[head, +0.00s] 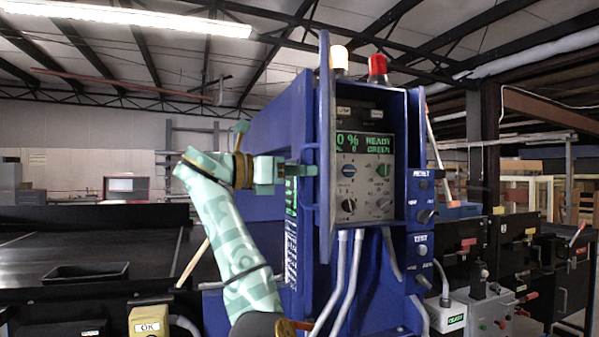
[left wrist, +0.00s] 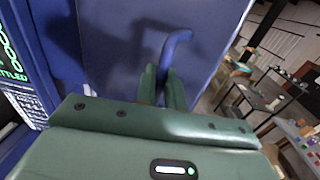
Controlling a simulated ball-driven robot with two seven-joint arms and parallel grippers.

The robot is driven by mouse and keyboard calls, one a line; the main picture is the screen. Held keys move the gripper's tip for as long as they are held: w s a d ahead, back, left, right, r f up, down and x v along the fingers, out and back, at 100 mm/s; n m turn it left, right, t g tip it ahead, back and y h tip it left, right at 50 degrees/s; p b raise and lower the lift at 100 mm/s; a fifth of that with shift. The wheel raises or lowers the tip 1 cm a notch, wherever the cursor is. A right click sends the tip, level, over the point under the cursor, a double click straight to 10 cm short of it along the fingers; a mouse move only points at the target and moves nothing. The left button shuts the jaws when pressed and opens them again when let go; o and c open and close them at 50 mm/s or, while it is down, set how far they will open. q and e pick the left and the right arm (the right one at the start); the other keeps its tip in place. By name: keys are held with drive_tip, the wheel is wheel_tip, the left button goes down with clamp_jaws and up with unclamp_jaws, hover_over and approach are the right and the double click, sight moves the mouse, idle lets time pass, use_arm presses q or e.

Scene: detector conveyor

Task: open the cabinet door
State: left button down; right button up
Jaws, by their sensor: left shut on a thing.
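The blue cabinet (head: 413,150) stands in the middle of the head view, its front open on a grey control panel with knobs and a green display. Its blue door (head: 325,120) is swung out to the left and appears nearly edge-on. My left gripper (head: 306,170) reaches the door from the left and is shut on the blue door handle (head: 309,212). In the left wrist view, the green fingers (left wrist: 163,88) close around the lower part of the curved handle (left wrist: 172,45), in front of the door face (left wrist: 120,40). My right gripper is not in view.
A red lamp (head: 377,66) and a pale lamp (head: 338,60) top the cabinet. Grey conduits (head: 345,275) run below it. A dark conveyor with a black tray (head: 85,273) lies left. Control boxes with levers (head: 490,305) stand right.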

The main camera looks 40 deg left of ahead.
use_arm(q)
drive_tip(key=shift+r, duration=0.1)
drive_tip(key=c, duration=1.6)
unclamp_jaws()
drive_tip(key=shift+w, duration=0.25)
drive_tip(key=b+v, duration=0.7)
drive_tip(key=v, duration=0.9)
drive_tip(key=shift+s+a, duration=0.1)
drive_tip(key=shift+s, duration=0.05)
